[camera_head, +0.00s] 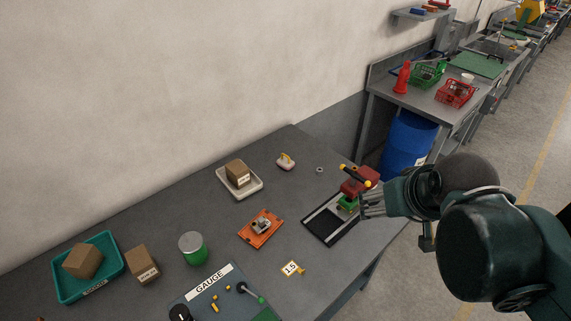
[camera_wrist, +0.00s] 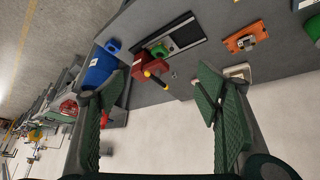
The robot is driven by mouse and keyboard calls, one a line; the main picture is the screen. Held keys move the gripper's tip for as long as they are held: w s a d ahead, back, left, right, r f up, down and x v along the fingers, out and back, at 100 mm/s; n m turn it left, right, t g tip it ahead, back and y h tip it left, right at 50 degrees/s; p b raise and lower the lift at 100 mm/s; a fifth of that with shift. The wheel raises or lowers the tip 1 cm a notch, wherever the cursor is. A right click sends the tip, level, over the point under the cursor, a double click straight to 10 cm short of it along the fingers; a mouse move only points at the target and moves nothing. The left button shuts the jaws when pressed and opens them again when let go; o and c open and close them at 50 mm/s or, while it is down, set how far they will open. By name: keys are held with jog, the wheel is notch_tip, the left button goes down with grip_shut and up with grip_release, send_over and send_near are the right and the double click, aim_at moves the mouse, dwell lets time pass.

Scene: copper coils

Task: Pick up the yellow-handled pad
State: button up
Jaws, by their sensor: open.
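The pad (camera_head: 286,164) is small and pale pink with a yellow handle on top. It lies on the dark grey table (camera_head: 330,265) near its wall-side edge, right of the white tray, in the head view. My gripper (camera_head: 367,204) is over the table's right end, beside a red clamp-like device, and well to the right of the pad. In the wrist view my gripper (camera_wrist: 160,88) has its green-padded fingers wide apart with nothing between them in its grasp.
The red device (camera_head: 358,182) with a yellow-ended bar stands by a black-and-silver plate (camera_head: 328,226). A white tray (camera_head: 240,190) holds a brown box. An orange tray (camera_head: 257,238) holds a metal part. A small ring (camera_head: 319,170) lies right of the pad. The table around the pad is mostly clear.

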jog(key=w+a+r+n+g, duration=0.1)
jog(key=w+a+r+n, duration=0.15)
jog(key=w, duration=0.45)
jog(key=w+a+r+n+g, duration=0.15)
jog(key=w+n, duration=0.25)
jog(key=w, duration=0.4)
jog(key=n+g, duration=0.4)
jog(key=n, duration=1.4)
send_over(285, 161)
jog(key=f, duration=2.9)
jog(key=shift+s+d, duration=0.2)
jog(key=shift+s, duration=0.05)
jog(key=shift+w+a+f, duration=0.1)
jog(key=shift+a+f, duration=0.05)
jog(key=shift+f, duration=0.25)
jog(key=shift+f, duration=1.3)
jog(key=shift+a+f, duration=0.1)
jog(key=shift+f, duration=2.5)
